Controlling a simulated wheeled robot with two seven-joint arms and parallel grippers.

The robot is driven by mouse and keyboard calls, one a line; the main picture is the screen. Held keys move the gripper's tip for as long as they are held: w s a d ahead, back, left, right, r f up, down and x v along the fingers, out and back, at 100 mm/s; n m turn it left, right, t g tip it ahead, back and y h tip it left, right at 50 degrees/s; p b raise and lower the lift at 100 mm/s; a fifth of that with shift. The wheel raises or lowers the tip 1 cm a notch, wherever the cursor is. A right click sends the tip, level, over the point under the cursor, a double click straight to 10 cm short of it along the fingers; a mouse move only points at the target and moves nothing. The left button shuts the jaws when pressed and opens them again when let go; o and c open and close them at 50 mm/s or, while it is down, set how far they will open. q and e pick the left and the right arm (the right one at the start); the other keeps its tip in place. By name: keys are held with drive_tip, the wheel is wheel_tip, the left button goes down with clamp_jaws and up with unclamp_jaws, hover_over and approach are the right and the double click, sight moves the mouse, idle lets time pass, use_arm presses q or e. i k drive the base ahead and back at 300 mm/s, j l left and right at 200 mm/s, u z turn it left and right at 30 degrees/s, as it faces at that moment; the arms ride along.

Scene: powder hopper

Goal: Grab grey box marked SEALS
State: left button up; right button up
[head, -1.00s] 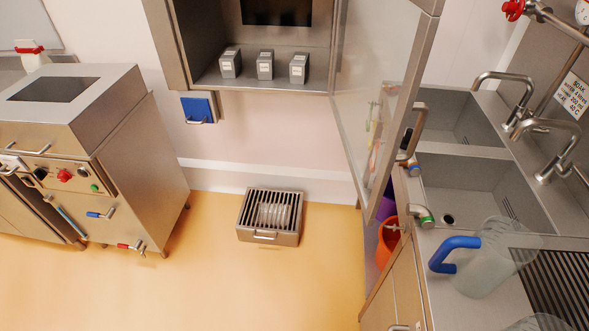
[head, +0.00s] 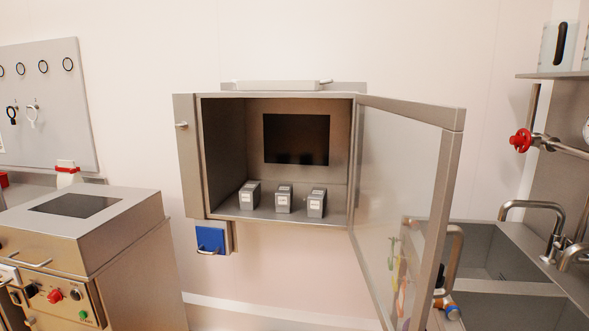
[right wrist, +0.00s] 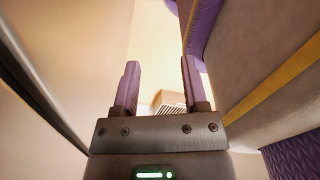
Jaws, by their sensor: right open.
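Three small grey boxes stand in a row on the floor of an open wall cabinet (head: 226,212) in the head view: a left box (head: 250,194), a middle box (head: 284,199) and a right box (head: 317,203). Each has a white label on its front, too small to read, so I cannot tell which is marked SEALS. My right gripper (right wrist: 157,80) shows in the right wrist view, its two purple fingers apart with nothing between them. Neither gripper is in the head view.
The cabinet's glazed door (head: 405,200) stands open to the right, its handle (head: 454,260) near the sink (head: 490,250). A steel machine (head: 80,240) stands at left. A blue panel with a handle (head: 211,239) hangs below the cabinet. The cabinet front is clear.

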sight(318, 198)
drive_tip(key=i+j+z, duration=0.35)
drive_tip(key=i+j, duration=0.8)
drive_tip(key=j, duration=0.15)
